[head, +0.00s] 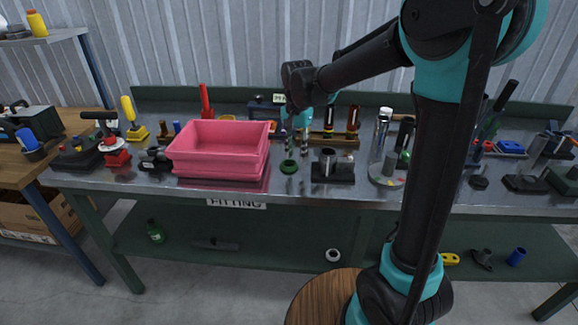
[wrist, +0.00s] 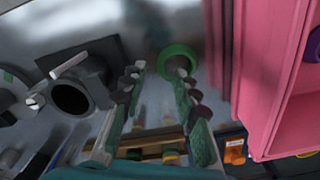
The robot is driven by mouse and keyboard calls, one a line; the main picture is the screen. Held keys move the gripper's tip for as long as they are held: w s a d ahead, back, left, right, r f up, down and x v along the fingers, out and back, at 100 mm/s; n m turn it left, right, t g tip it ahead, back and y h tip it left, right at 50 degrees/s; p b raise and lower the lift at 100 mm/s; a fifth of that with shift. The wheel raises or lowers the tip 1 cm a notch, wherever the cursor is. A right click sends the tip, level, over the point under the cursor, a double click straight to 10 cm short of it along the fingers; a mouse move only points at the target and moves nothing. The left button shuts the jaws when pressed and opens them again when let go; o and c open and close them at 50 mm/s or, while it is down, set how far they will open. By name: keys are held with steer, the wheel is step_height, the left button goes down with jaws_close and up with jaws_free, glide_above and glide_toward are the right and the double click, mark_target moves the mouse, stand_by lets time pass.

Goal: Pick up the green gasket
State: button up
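The green gasket (head: 289,167) is a small ring lying on the metal bench top, just right of the pink bin. In the wrist view the gasket (wrist: 178,54) shows beyond the fingertips, nearer the right finger. My gripper (head: 298,149) points down above the bench, a little above and behind the gasket in the head view. In the wrist view my gripper (wrist: 159,72) has its two fingers apart with nothing held between them. The gap between fingertips and gasket is hard to judge.
A pink bin (head: 217,147) stands close left of the gasket and at the right in the wrist view (wrist: 278,75). A dark block with a metal cylinder (head: 333,168) stands close right. A wooden rack (head: 340,143) with bottles lies behind. The bench front edge is near.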

mark_target(295, 162)
steer(key=shift+w+a+f, duration=0.1)
steer(key=shift+f, duration=2.15)
jaws_close()
